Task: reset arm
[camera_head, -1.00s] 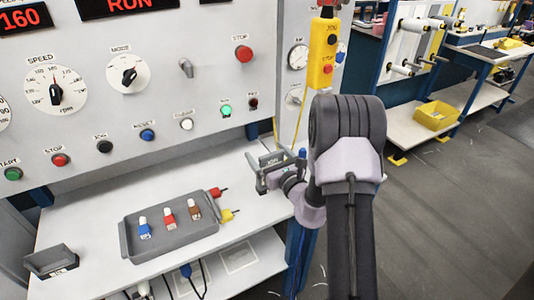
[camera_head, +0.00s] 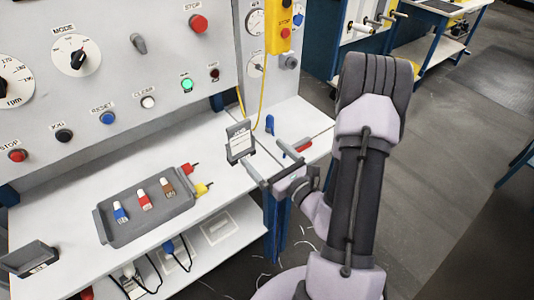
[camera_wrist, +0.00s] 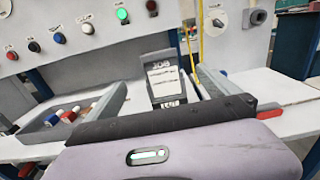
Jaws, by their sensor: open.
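My gripper (camera_head: 272,167) is in the head view above the right end of the white shelf, near its front edge. Its two fingers are spread apart and nothing is between them. A small dark stand with a JOB card (camera_head: 239,142) stands on the shelf just beyond the gripper. In the wrist view the JOB card stand (camera_wrist: 165,80) shows upright between the two spread fingers, farther off and apart from them. My arm reaches in from the right of the head view.
A grey tray (camera_head: 103,224) with blue, red and brown-capped items sits on the shelf (camera_head: 80,190). A small dark bin (camera_head: 28,258) is at left. The control panel (camera_head: 120,80) with knobs and buttons rises behind. A yellow pendant (camera_head: 283,30) hangs at right. Open floor lies right.

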